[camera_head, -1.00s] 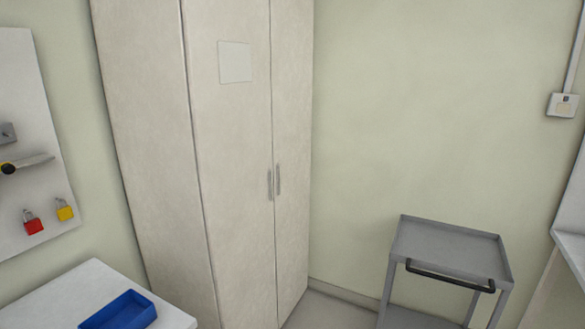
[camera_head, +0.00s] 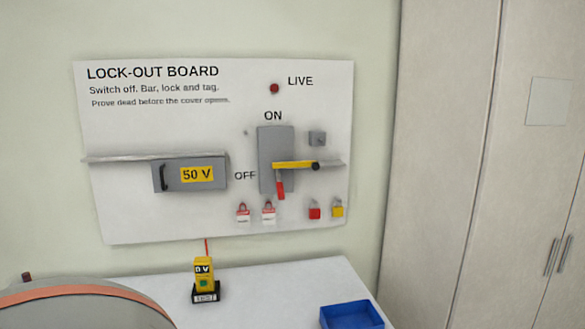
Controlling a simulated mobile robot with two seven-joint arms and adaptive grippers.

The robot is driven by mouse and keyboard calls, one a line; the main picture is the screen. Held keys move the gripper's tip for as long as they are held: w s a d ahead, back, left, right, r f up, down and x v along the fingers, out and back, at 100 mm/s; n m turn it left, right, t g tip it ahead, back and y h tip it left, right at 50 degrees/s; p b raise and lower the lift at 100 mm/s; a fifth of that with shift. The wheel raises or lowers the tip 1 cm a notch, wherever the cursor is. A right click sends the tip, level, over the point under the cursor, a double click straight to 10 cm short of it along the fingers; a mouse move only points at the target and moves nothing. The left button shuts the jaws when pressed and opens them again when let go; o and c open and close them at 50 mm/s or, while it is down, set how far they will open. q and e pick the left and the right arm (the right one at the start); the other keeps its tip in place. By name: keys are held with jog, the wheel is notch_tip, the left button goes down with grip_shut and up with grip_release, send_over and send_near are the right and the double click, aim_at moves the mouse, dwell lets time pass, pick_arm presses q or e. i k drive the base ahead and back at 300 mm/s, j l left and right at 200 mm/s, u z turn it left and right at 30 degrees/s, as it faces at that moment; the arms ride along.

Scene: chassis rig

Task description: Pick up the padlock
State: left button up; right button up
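Two padlocks hang on the lower right of the lock-out board (camera_head: 150,130): a red padlock (camera_head: 314,211) and, just right of it, a yellow padlock (camera_head: 338,209). Two red-and-white tags (camera_head: 243,213) hang to their left. Above them is a grey switch (camera_head: 276,150) with a red handle (camera_head: 280,185) pointing down and a yellow bar (camera_head: 295,165) across it. Neither of my grippers is in view.
A white bench (camera_head: 290,280) stands below the board. On it are a yellow tester (camera_head: 204,276) and a blue tray (camera_head: 351,317). A rounded grey object with an orange rim (camera_head: 75,292) fills the lower left. A tall cabinet (camera_head: 450,130) stands at the right.

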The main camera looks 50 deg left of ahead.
aim_at(314, 213)
jog(key=u, duration=1.5)
